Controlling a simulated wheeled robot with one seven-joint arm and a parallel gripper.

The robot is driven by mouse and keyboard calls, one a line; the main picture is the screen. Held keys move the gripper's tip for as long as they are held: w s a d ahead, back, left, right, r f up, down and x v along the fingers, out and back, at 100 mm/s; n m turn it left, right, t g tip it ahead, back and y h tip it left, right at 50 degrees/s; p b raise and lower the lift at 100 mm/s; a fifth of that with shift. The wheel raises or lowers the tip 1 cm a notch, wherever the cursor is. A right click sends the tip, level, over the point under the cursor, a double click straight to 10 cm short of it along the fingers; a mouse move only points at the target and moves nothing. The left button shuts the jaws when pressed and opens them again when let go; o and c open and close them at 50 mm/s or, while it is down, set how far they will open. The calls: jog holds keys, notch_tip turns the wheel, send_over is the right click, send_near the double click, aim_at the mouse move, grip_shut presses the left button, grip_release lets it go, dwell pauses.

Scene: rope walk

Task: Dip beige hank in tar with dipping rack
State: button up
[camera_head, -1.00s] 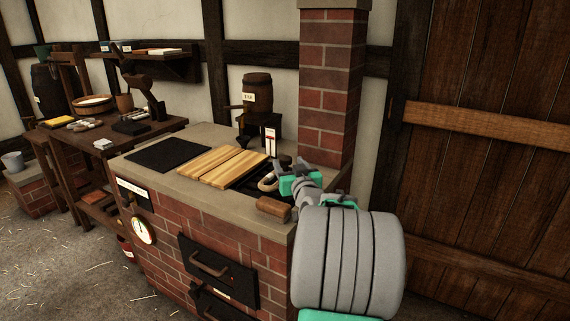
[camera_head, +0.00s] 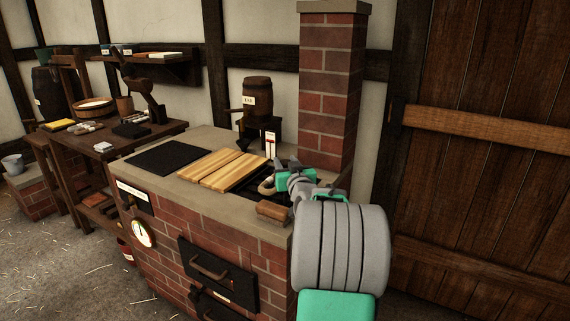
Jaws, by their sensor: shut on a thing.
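The beige hank (camera_head: 266,186) shows as a small pale loop over the dark opening in the top of the brick stove, right of the slatted wooden boards. My gripper (camera_head: 284,172), with green and grey parts, is at this loop, just right of it. It appears shut on the hank, though its own body hides the fingertips and most of the hank. The dark vat opening (camera_head: 246,190) is partly covered by my gripper. I cannot make out the dipping rack clearly, nor the tar's surface. A brown wooden handle (camera_head: 274,211) lies at the stove's front edge, below my gripper.
Slatted boards (camera_head: 222,170) and a black plate (camera_head: 168,159) lie on the stove top. A brick chimney (camera_head: 326,90) rises behind my gripper. A labelled barrel (camera_head: 257,97) stands behind the stove. A cluttered workbench (camera_head: 165,128) is at left, a wooden door (camera_head: 490,190) at right.

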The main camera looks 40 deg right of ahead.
grip_shut()
dwell(0.3)
notch_tip(320, 180, down, 5)
jog(key=b, duration=0.4)
jog(key=shift+b, duration=0.35)
jog(key=shift+r, duration=0.3)
jog(key=o, duration=0.9)
grip_release()
jog(key=shift+c, duration=0.2)
jog(key=v, duration=0.7)
jog(key=shift+s+a, duration=0.2)
jog(key=shift+s, duration=0.15)
